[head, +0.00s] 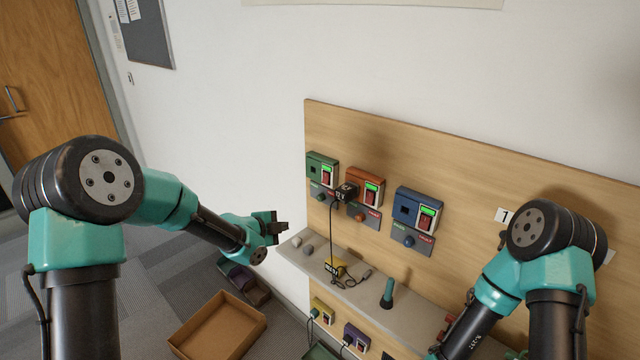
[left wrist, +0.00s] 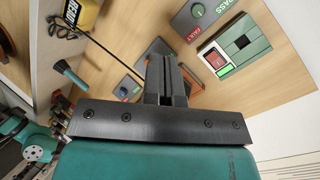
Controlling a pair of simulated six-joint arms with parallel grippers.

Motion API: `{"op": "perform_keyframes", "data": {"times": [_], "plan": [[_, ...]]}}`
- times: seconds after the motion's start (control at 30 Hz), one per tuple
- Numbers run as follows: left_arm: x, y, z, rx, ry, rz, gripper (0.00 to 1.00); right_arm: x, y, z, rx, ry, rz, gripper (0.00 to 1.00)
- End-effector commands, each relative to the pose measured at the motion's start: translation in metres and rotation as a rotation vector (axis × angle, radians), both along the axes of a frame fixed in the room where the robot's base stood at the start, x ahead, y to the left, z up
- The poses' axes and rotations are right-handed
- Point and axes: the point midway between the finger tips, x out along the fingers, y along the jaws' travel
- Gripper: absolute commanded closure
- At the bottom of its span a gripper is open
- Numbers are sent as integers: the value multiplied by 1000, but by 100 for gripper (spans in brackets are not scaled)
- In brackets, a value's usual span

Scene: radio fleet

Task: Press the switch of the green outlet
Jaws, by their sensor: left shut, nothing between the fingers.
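The green outlet (head: 318,160) is at the upper left of the wooden panel, with a dark socket, a red rocker switch (head: 329,180) and a lit green strip. In the left wrist view the outlet (left wrist: 257,46) and its red switch (left wrist: 214,59) lie to the right of my fingers, unobstructed. Below it on the panel is a PASS/FAULT plate with a green knob (left wrist: 198,11). My left gripper (head: 284,227) is shut and empty, left of and below the outlet in the head view, apart from it. My right gripper is beyond the bottom of the head view.
An orange outlet (head: 360,174) with a black plug and a blue outlet (head: 406,207) stand to the right. A grey shelf (head: 362,298) below carries a yellow block, grey pieces and a teal peg (head: 388,292). A cardboard box (head: 220,325) is on the floor.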

Motion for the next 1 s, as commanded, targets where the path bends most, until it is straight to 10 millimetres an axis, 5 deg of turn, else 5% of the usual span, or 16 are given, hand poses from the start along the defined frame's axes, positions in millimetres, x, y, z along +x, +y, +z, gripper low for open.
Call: {"op": "perform_keyframes", "data": {"times": [0.1,0.3,0.77,1.0], "plan": [[19,-11,61,118,-214,-110,100,0,0,0,0,0,0,57],[30,-20,109,230,-393,-196,100,0,0,0,0,0,0,57],[32,-22,110,240,-405,-203,100,0,0,0,0,0,0,57],[49,-36,104,240,-405,-204,100,0,0,0,0,0,0,57]]}}
